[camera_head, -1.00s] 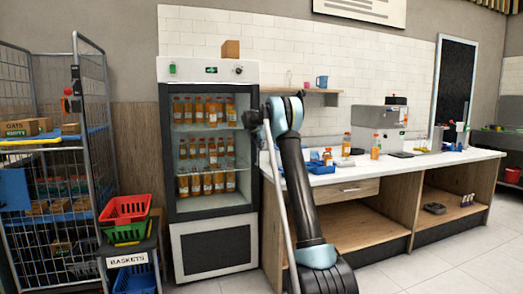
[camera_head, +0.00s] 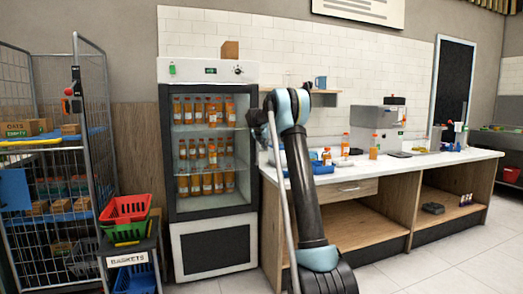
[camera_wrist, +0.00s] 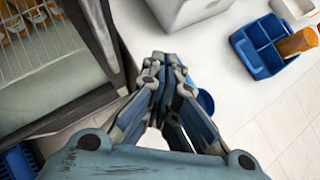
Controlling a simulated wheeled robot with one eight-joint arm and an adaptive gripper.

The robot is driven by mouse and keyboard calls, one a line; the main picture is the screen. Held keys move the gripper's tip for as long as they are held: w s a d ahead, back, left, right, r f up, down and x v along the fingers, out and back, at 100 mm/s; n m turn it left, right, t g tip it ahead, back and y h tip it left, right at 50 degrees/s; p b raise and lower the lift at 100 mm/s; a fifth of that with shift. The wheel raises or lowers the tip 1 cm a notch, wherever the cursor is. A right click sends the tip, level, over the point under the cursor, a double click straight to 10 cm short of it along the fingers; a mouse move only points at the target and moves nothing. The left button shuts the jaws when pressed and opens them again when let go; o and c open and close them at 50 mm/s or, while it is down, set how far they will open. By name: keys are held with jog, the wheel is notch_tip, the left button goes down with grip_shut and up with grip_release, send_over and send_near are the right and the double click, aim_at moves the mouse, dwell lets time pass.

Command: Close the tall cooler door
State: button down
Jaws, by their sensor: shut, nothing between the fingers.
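The tall cooler (camera_head: 208,72) stands against the wall with a white top panel, a dark frame and several rows of orange bottles visible inside. I cannot tell from the head view exactly how its glass door stands. My gripper (camera_head: 256,118) is at the cooler's right edge, partly hidden behind my arm. In the wrist view, my gripper (camera_wrist: 163,62) has its fingers together and empty. The cooler's dark frame (camera_wrist: 98,35) lies just left of the fingers, with a wire shelf and bottles beyond it. I cannot tell whether the fingertips touch the frame.
A white counter (camera_head: 400,163) runs right of the cooler. A blue caddy (camera_wrist: 262,68) holds an orange bottle on it. Stacked baskets (camera_head: 126,210) and a wire cage trolley (camera_head: 88,160) stand left. Floor (camera_head: 400,270) is clear at the lower right.

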jog(key=s+d+r, duration=0.2)
jog(key=s+r, duration=0.3)
jog(key=s+d+m+g, duration=0.25)
jog(key=s+m, duration=0.55)
jog(key=s, duration=1.2)
jog(key=s+d+f+m+y, duration=0.15)
jog(key=s+m, duration=0.25)
jog(key=s, duration=0.5)
jog(key=s+f+m, duration=0.3)
jog(key=s, duration=0.6)
jog(key=s+f+m+g, duration=0.1)
jog(key=s+f+m, duration=0.4)
jog(key=s+f, duration=0.3)
jog(key=s+a+f+m+g+y, duration=0.1)
jog(key=s+f+m, duration=0.4)
jog(key=s, duration=1)
jog(key=s+a+f+m+g+y, duration=0.1)
jog(key=s+f+m, duration=0.4)
jog(key=s+f, duration=0.6)
jog(key=shift+s+a+m, duration=0.2)
jog(key=shift+s+m, duration=0.1)
jog(key=shift+s, duration=0.25)
jog(key=shift+y, duration=0.25)
